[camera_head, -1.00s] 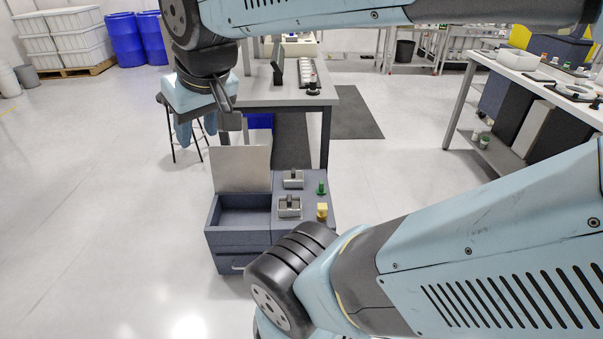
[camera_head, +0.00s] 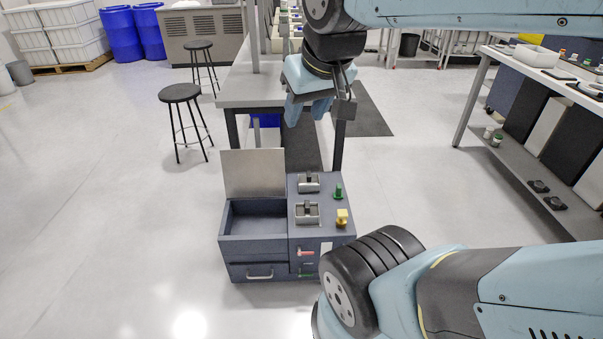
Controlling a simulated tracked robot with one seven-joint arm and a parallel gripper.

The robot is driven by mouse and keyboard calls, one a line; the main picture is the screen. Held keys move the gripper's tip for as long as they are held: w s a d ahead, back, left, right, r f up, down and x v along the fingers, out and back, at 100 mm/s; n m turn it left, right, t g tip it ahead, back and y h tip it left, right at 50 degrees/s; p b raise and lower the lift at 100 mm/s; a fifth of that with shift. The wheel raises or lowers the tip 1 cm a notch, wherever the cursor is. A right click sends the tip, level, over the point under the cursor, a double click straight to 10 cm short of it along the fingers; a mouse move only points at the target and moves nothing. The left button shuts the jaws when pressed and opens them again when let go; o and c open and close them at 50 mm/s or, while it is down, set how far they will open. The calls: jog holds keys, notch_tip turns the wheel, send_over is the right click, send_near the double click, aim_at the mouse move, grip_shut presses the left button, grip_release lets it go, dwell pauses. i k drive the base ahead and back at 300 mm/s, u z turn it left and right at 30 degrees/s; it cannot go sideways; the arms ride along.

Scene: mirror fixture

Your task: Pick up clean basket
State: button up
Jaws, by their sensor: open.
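Two small grey metal baskets with dark handles sit on the right top of a dark blue-grey cabinet (camera_head: 259,247). The rear basket (camera_head: 309,185) is smaller in view; the front basket (camera_head: 307,215) is nearer me. I cannot tell which one is the clean basket. My gripper (camera_head: 308,112) points down with its light blue fingers apart and empty. In the picture it shows above the baskets, clear of them.
The cabinet's left bin is open, its lid (camera_head: 253,173) upright behind. A green knob (camera_head: 338,192) and a yellow knob (camera_head: 342,218) stand right of the baskets. A table (camera_head: 240,85) is behind, stools (camera_head: 180,93) left. Floor at left is clear.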

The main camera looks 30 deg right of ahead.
aim_at(309, 182)
jog(key=i, duration=0.85)
jog(key=u, duration=0.05)
